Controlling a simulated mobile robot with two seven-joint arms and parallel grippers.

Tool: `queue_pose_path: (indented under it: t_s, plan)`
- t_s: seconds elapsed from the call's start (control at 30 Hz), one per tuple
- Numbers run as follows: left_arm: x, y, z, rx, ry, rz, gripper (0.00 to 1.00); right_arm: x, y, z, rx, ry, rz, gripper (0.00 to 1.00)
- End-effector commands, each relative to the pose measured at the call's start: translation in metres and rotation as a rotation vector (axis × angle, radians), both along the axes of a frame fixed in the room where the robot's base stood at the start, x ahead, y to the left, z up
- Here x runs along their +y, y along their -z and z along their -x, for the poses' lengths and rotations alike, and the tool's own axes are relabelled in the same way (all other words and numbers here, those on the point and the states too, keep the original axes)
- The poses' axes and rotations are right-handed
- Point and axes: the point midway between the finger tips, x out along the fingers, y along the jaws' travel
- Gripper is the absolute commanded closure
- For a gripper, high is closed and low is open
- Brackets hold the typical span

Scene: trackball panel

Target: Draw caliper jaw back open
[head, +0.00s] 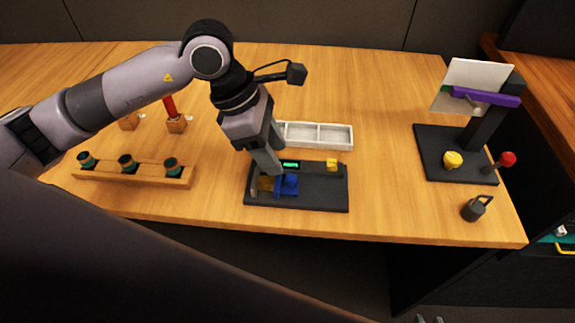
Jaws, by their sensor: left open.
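The caliper sits on a black base plate (320,199) near the front of the table. It has a small green-lit display (290,164), a blue knobbed part (289,185), a brass-coloured part (266,184) and a yellow block (332,164) towards the right. My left gripper (272,160) points down over the left half of the base, its fingers open beside the display and just behind the blue part. I cannot tell whether they touch anything. Two small grey tips, apparently my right gripper (430,320), show at the bottom edge, away from the caliper.
A white divided tray (318,135) lies behind the caliper. A black stand (455,165) with yellow and red knobs and a dark padlock-like weight (475,208) are at the right. Table between them is clear.

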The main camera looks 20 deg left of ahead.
Motion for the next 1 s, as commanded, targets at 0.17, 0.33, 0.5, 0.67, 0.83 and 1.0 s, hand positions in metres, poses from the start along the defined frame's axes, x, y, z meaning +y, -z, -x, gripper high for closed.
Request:
queue_pose_path:
  t_s: [0.17, 0.33, 0.5, 0.67, 0.83, 1.0]
  plan:
    - [-0.012, 0.027, -0.002, 0.005, 0.001, 0.005, 0.52, 0.0, -0.003, 0.0, 0.001, 0.0, 0.0, 0.7]
    - [-0.02, 0.046, -0.004, 0.005, 0.0, 0.006, 0.52, 0.0, -0.004, 0.0, 0.001, 0.0, 0.0, 0.7]
    - [-0.023, 0.053, -0.006, 0.001, 0.001, 0.007, 0.52, 0.0, -0.004, 0.0, 0.001, 0.0, 0.0, 0.7]
    - [-0.023, 0.054, -0.006, 0.002, 0.002, 0.007, 0.52, 0.0, -0.004, 0.0, 0.001, 0.0, 0.0, 0.7]
    - [-0.023, 0.054, -0.006, 0.002, 0.001, 0.007, 0.91, 0.0, -0.004, 0.0, 0.001, 0.0, 0.0, 0.7]
    - [-0.023, 0.053, -0.006, 0.002, 0.001, 0.007, 1.0, 0.0, -0.003, 0.001, 0.002, 0.0, 0.0, 0.7]
